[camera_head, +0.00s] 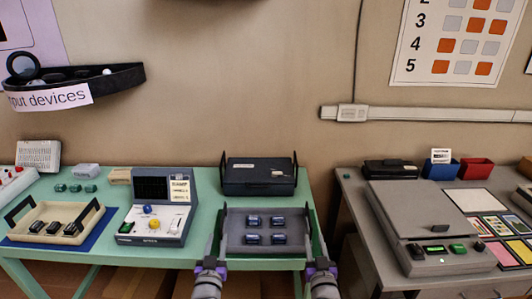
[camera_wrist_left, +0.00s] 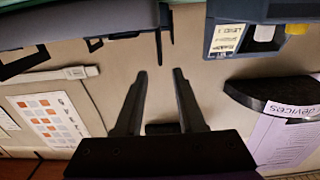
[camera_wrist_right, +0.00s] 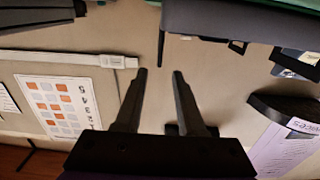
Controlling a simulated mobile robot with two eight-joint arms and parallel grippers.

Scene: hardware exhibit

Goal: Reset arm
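My left gripper (camera_head: 213,245) and my right gripper (camera_head: 318,248) reach in from the bottom of the head view, side by side, one at each side of the grey tray (camera_head: 238,248). In the left wrist view the left gripper's two fingers (camera_wrist_left: 160,76) stand apart with nothing between them. In the right wrist view the right gripper's fingers (camera_wrist_right: 160,74) are likewise apart and empty. The tray, with upright side handles and several small dark blue parts, sits at the green table's front edge. I cannot tell whether the fingers touch it.
The green table (camera_head: 112,190) also bears a dark case (camera_head: 260,178), a meter-like device (camera_head: 160,208) and a beige tray (camera_head: 88,226) on a blue mat. The grey table (camera_head: 352,200) with a large scale-like device (camera_head: 430,225) stands close at the right, across a narrow gap.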

